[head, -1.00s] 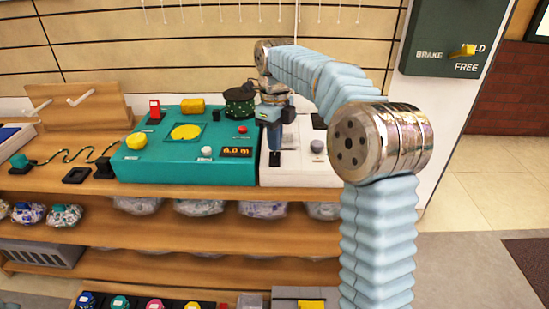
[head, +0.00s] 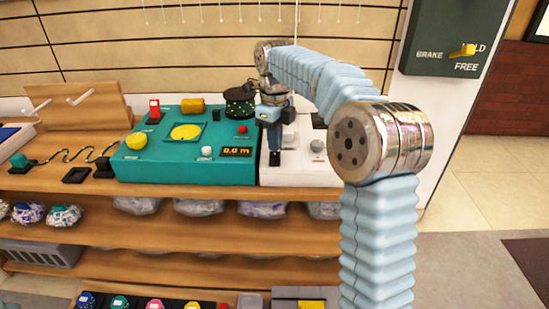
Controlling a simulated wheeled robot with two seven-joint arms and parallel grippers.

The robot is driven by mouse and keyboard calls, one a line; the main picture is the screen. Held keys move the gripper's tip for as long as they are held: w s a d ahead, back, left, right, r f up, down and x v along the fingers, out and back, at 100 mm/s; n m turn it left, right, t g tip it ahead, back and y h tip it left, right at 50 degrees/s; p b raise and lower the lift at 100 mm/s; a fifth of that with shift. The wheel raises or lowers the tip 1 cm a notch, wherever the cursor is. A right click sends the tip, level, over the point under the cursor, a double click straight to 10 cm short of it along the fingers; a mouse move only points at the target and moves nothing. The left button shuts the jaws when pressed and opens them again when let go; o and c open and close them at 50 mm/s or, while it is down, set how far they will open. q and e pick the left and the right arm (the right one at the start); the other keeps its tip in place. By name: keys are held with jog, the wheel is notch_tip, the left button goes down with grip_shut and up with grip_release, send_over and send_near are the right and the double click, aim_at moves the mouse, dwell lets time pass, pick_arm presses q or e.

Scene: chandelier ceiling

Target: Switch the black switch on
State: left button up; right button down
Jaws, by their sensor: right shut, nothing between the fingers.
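My right gripper (head: 274,148) hangs over the white panel (head: 300,178) on the wooden counter, with its fingers pointing down. It is shut and holds nothing. A small dark part (head: 274,158) on the white panel shows right at the fingertips; it looks like the black switch. The fingers cover much of it, so I cannot tell its position or whether they touch it. A grey round knob (head: 317,146) is on the same panel, to the right. My left gripper is out of view.
A teal console (head: 150,168) with a yellow disc, red button and small display stands just left of the white panel. A black spool (head: 239,101) is at its back right. A green brake box (head: 455,40) hangs on the right. Lower shelves hold wrapped bundles.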

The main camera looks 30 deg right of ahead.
aim_at(275, 154)
jog(key=shift+f+b, duration=0.55)
jog(key=shift+f, duration=0.3)
dwell(0.4)
jog(key=shift+r, duration=0.25)
notch_tip(275, 154, up, 2)
jog(key=p, duration=0.3)
jog(key=shift+r, duration=0.2)
notch_tip(275, 154, up, 4)
jog(key=p, duration=0.4)
jog(key=shift+r, duration=0.1)
